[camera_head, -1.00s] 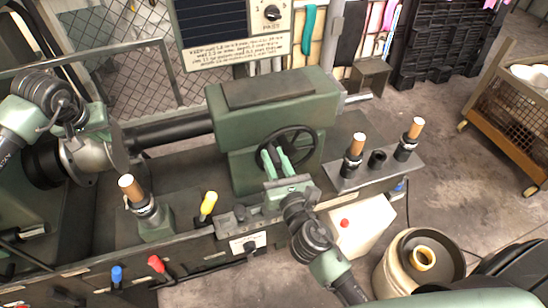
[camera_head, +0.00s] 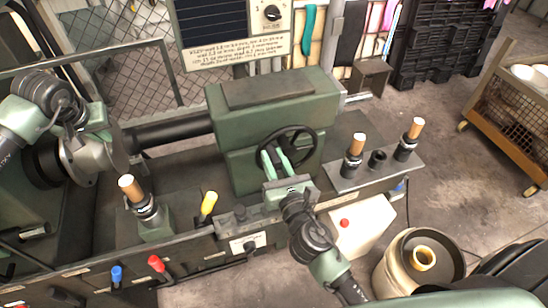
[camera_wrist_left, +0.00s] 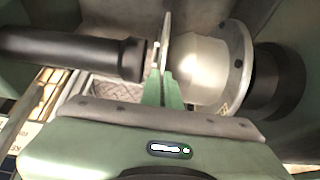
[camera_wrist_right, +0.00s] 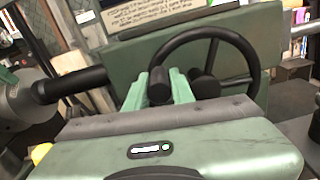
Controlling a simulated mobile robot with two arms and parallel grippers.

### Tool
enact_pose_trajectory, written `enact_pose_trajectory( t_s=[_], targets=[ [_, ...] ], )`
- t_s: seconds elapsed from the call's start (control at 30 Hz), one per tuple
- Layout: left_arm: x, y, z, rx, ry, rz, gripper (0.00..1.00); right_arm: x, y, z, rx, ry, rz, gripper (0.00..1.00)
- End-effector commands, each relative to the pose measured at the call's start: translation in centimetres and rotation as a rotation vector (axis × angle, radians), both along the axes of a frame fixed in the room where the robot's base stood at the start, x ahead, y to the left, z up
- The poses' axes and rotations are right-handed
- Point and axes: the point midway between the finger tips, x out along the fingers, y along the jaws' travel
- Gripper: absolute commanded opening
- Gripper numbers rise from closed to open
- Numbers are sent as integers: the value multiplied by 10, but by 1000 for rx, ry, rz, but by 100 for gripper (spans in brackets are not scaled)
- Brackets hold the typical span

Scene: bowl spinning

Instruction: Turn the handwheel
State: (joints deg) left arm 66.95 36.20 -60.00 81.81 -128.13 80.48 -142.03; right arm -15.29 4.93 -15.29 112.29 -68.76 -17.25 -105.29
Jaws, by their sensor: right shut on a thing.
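The handwheel (camera_head: 307,132) is a black, spoked ring on the right end of the green tailstock; it also shows in the right wrist view (camera_wrist_right: 208,33). My right gripper (camera_head: 274,160) is at the wheel's lower left. In the right wrist view its green fingers (camera_wrist_right: 159,88) stand either side of a black round knob (camera_wrist_right: 159,84) at the wheel's rim and are shut on it. My left gripper (camera_wrist_left: 163,85) is beside a thin metal disc edge (camera_wrist_left: 166,30) and a pale rounded metal form (camera_wrist_left: 200,65); whether its close-set fingers grip anything is unclear.
The green tailstock (camera_head: 262,121) stands behind the wheel. Wooden-handled tools (camera_head: 353,155) stand on a grey shelf (camera_head: 345,180) to the right. A yellow-knobbed lever (camera_head: 208,204) is left of my right gripper. A white box (camera_head: 362,227) and a bin (camera_head: 392,268) stand in front.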

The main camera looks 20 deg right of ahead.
Motion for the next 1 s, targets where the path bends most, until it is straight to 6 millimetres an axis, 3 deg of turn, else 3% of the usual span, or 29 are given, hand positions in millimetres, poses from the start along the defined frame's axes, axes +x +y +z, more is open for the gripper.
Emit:
enact_pose_trajectory(
  t_s=[0.27, 1.0],
  targets=[
    [0, 0, 0, 0, -1, 0, 0, 0, 6, -9, -137, 2, 1, 0],
    [0, 0, 0, -1, -1, 0, 0, 0, 16, -52, -730, 3, 2, 0]
  ],
)
